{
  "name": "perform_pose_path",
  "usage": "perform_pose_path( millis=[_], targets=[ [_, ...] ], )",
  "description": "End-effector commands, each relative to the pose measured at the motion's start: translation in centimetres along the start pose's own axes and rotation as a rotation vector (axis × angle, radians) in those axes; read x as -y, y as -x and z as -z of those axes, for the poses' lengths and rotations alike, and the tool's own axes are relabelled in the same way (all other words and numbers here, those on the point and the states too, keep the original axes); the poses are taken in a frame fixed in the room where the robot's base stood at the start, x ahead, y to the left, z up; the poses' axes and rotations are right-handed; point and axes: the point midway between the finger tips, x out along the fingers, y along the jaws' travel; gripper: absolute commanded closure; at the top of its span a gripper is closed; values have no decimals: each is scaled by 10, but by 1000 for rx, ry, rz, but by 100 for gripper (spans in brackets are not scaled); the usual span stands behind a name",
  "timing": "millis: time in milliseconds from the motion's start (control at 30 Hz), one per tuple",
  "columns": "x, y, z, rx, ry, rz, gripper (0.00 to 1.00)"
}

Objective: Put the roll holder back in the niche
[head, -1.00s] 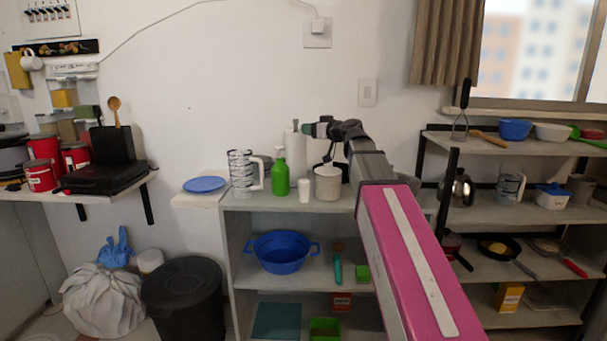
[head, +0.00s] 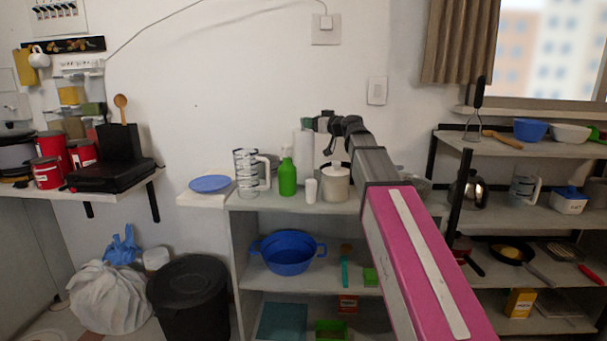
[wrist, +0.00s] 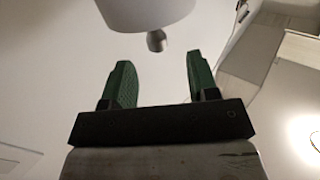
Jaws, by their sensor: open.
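The roll holder (head: 304,146) with its white roll stands upright at the back of the left shelf unit's top, behind the green bottle and white jar. My gripper (head: 308,124) is at the roll's top end in the head view and hides its tip. In the wrist view, my gripper (wrist: 158,60) has its two green fingers apart with nothing between them. The white roll (wrist: 147,12) and the holder's grey knob (wrist: 156,41) show just beyond the fingertips. I cannot tell whether they touch. Which opening is the niche is unclear.
A green bottle (head: 287,178), a white cup (head: 311,190), a white jar (head: 335,184) and a patterned jug (head: 246,174) crowd the shelf top. A blue pot (head: 287,254) sits in the compartment below. A blue plate (head: 211,184) lies to the left.

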Motion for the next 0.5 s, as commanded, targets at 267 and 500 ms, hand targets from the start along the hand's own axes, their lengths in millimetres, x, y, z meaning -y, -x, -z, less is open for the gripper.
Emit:
perform_pose_path(
  millis=[267, 500],
  targets=[
    [-3, -23, 4, 0, 0, 2, 46],
    [-4, -54, 6, 0, 0, 2, 46]
  ],
)
